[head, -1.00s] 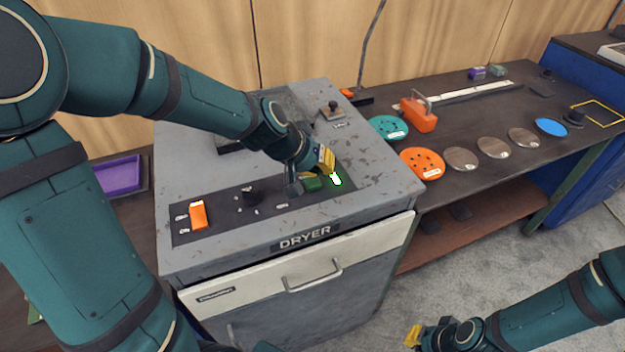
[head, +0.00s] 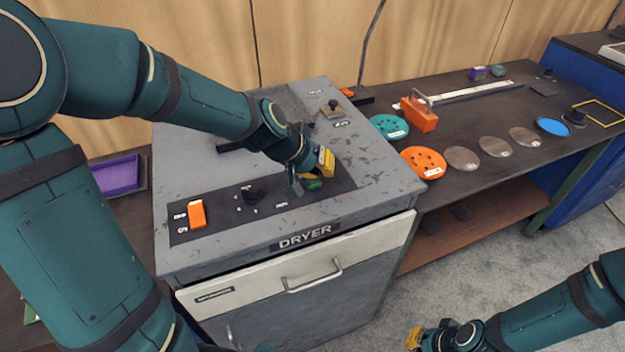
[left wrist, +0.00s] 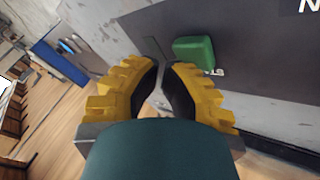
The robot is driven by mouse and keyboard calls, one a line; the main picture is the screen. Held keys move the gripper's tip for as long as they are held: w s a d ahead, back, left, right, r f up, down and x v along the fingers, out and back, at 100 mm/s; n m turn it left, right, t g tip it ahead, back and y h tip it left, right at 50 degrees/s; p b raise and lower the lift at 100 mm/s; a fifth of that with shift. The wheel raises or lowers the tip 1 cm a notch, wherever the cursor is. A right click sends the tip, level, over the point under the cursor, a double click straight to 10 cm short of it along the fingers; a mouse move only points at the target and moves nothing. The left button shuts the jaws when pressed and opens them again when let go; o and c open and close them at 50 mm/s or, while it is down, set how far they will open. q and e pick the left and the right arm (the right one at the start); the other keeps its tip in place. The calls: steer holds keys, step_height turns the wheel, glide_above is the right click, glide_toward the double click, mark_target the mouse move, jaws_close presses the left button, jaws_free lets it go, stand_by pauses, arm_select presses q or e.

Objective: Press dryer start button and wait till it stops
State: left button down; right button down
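The grey dryer (head: 385,172) stands in front of me with a dark control panel on top. The green start button (head: 312,184) is at the panel's right part, partly behind my left gripper (head: 325,162). The left wrist view shows the green button (left wrist: 195,52) just beyond and right of my yellow fingertips (left wrist: 163,72). The fingertips are close together with nothing between them, apart from the button in that picture. The small indicator (left wrist: 152,48) beside the button is dark. My right gripper (head: 413,338) is low at the bottom edge, away from the dryer; its fingers are too small to judge.
An orange switch (head: 197,214) and a black knob (head: 251,194) sit left on the panel. A workbench at right holds an orange disc (head: 423,162), a teal disc (head: 388,127), metal discs and an orange box (head: 419,115). A purple tray (head: 117,174) is at left.

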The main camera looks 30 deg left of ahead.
mark_target(320, 179)
arm_select(q)
steer(key=shift+f+b, duration=0.45)
steer(key=shift+b, duration=0.05)
stand_by(0.7)
steer(key=shift+r, duration=0.1)
steer(key=shift+r+p, duration=0.7)
steer(key=shift+r, duration=0.1)
step_height(320, 179, up, 5)
steer(key=p, duration=0.4)
stand_by(0.3)
stand_by(0.6)
